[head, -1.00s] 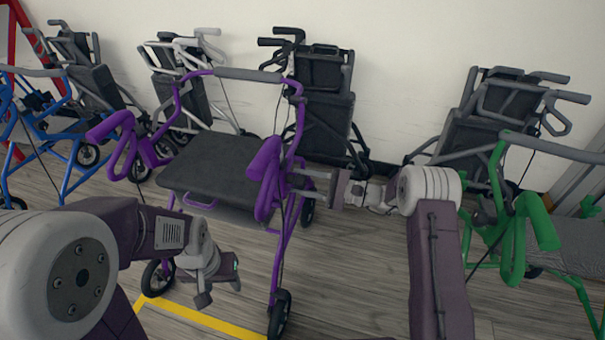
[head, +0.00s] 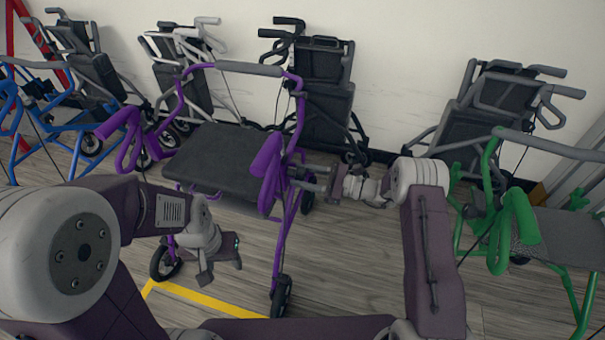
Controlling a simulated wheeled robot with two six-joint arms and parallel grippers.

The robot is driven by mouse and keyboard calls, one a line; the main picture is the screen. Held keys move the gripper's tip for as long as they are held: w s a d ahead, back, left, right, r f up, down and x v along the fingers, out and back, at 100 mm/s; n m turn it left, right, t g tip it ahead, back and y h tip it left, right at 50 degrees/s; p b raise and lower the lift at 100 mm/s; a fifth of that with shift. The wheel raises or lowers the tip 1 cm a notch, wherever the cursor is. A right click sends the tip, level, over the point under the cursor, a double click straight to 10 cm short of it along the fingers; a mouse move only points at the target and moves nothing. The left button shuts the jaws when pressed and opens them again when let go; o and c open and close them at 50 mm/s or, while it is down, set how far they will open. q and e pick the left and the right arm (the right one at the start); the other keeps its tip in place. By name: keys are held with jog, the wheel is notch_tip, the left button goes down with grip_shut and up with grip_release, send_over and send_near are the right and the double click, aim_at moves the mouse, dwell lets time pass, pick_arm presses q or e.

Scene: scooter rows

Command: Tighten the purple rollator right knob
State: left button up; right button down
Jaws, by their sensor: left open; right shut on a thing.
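The purple rollator (head: 283,235) stands upright in the middle of the head view, with a dark seat and purple handles. My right gripper (head: 302,178) is at its right side frame, just below and right of the right handle (head: 267,168). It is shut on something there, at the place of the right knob. The knob itself is hidden by the fingers and the frame, so I cannot make out its shape. My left gripper (head: 222,264) is open and empty, low in front of the rollator's seat and apart from the frame.
A green rollator (head: 515,220) stands at the right and a blue one (head: 60,125) at the left. Several folded rollators, including a black one (head: 322,105), line the white wall. A yellow floor line (head: 205,317) runs in front. Bare floor lies between the purple and green rollators.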

dwell(0.4)
jog(key=c, duration=0.8)
grip_release()
jog(key=shift+c, duration=0.2)
jog(key=shift+s+d, duration=0.1)
jog(key=shift+d, duration=0.3)
jog(key=p+v, duration=0.2)
jog(key=v, duration=0.6)
jog(key=shift+d, duration=0.1)
